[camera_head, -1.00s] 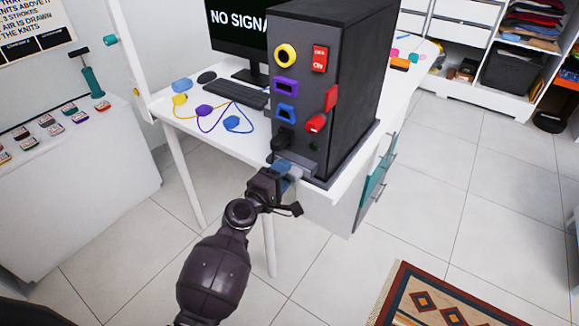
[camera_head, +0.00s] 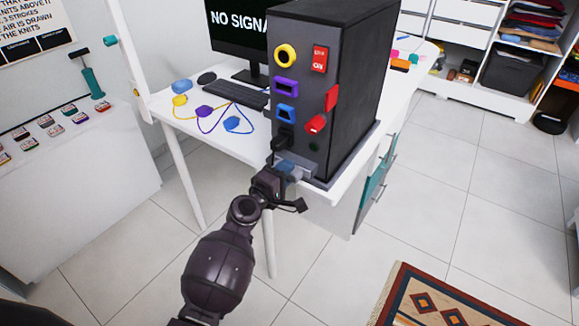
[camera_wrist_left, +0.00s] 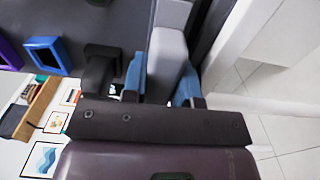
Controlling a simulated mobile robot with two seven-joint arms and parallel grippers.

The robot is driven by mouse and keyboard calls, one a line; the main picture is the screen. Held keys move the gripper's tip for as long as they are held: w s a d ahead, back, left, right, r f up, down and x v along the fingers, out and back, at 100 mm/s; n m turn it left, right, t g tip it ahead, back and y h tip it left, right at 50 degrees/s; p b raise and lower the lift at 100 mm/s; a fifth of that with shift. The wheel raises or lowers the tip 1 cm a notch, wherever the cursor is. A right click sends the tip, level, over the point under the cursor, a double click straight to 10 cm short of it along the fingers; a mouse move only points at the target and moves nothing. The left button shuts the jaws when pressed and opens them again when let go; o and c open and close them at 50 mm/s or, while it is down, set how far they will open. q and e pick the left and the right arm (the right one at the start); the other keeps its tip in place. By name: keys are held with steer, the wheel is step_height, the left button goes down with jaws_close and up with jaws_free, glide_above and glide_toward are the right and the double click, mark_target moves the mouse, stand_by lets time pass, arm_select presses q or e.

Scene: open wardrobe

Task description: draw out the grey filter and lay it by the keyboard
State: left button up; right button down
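The grey filter (camera_wrist_left: 165,65) sits low on the front of the dark cabinet (camera_head: 348,90), its light grey end sticking out. It also shows in the head view (camera_head: 308,171), partly hidden by my gripper. My left gripper (camera_head: 288,168) is at the filter. In the left wrist view my left gripper (camera_wrist_left: 163,88) has its blue fingertips on both sides of the grey end. I cannot tell whether they press on it. The black keyboard (camera_head: 238,93) lies on the white desk, left of the cabinet. My right gripper is not in view.
A black plug (camera_head: 283,138) is just above the filter. Blue (camera_head: 232,124), purple (camera_head: 204,111) and yellow (camera_head: 179,100) plugs with cords lie in front of the keyboard.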

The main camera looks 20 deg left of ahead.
arm_select(q)
jaws_close()
steer(key=shift+s+a, duration=0.1)
steer(key=shift+s, duration=0.15)
steer(key=shift+s, duration=0.15)
steer(key=shift+s+a, duration=0.1)
steer(key=shift+s, duration=0.1)
stand_by(0.4)
steer(key=shift+s+a, duration=0.15)
steer(key=shift+s, duration=0.15)
stand_by(0.5)
steer(key=shift+s, duration=0.2)
steer(key=shift+a, duration=0.1)
